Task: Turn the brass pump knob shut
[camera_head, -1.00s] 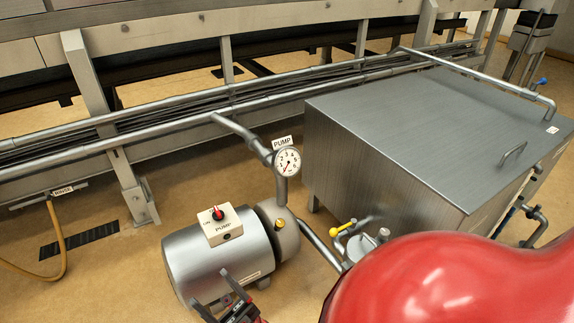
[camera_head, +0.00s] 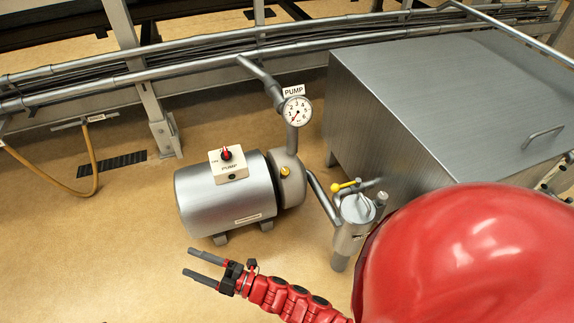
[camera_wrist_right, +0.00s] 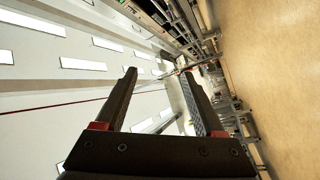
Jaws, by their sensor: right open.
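The brass knob (camera_head: 285,171) is a small, round, yellowish piece on the grey end housing (camera_head: 291,186) of the pump (camera_head: 225,195). Its exact turn position is too small to tell. My right gripper (camera_head: 189,261) is in front of the pump and below it in the head view, well apart from the knob. Its fingers are open, empty and point left. In the right wrist view the same gripper (camera_wrist_right: 158,74) shows both fingers spread with nothing between them; the knob cannot be made out there. My left gripper is in neither view.
A switch box (camera_head: 228,164) with a red-marked knob sits on the pump. A gauge (camera_head: 297,111) stands on the pipe behind. A yellow-handled valve (camera_head: 345,186) and canister (camera_head: 354,222) are at right, beside a large steel tank (camera_head: 440,100).

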